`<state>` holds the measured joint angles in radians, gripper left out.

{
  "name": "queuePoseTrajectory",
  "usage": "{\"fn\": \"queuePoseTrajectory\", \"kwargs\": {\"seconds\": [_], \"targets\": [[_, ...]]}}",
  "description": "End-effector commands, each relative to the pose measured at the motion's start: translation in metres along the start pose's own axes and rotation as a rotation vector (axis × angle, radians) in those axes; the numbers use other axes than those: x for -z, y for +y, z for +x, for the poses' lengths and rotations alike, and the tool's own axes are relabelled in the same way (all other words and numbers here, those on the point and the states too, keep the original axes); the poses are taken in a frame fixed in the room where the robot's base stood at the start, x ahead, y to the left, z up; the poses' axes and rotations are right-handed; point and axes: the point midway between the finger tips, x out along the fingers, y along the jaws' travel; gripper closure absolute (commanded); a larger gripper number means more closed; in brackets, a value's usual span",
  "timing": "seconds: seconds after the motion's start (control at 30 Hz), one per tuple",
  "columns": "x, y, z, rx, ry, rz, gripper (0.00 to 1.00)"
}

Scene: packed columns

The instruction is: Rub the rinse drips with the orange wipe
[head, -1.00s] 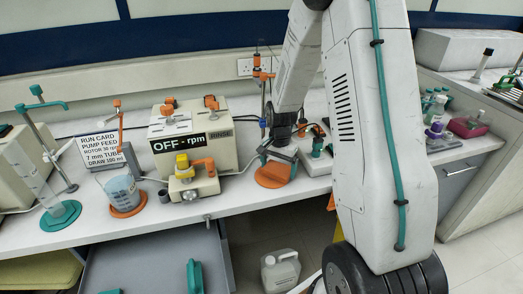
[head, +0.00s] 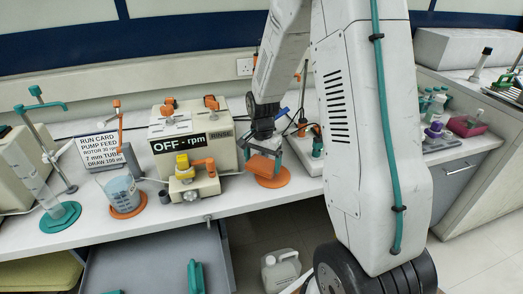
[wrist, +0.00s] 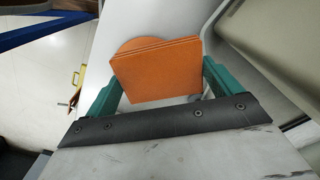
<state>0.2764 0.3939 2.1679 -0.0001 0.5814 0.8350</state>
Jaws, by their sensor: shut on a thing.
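The orange wipe (head: 263,164) is a folded, layered square pad. My gripper (head: 264,156) is shut on it and holds it over the round orange disc (head: 270,181) on the bench. In the wrist view the wipe (wrist: 155,74) sits between the two green fingers of my gripper (wrist: 160,80), with its folded layers along the upper edge. Part of the orange disc (wrist: 140,43) shows behind it. I cannot make out the rinse drips in either view.
Left of my gripper stands a cream pump (head: 187,140) reading "OFF - rpm", with an orange and yellow head in front. Further left are a beaker (head: 122,192) on an orange disc, a run card (head: 100,148) and a cylinder on a green base. An open drawer (head: 155,262) lies below.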

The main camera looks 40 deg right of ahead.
Motion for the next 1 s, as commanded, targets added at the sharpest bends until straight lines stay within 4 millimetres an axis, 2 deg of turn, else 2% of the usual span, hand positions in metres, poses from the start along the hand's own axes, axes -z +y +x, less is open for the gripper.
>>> {"fn": "queuePoseTrajectory", "kwargs": {"seconds": [0.43,1.0], "targets": [[0.001,0.000,-0.040,0.002,0.002,0.001,0.31],[0.001,0.000,-0.043,0.001,0.001,0.001,0.31]]}}
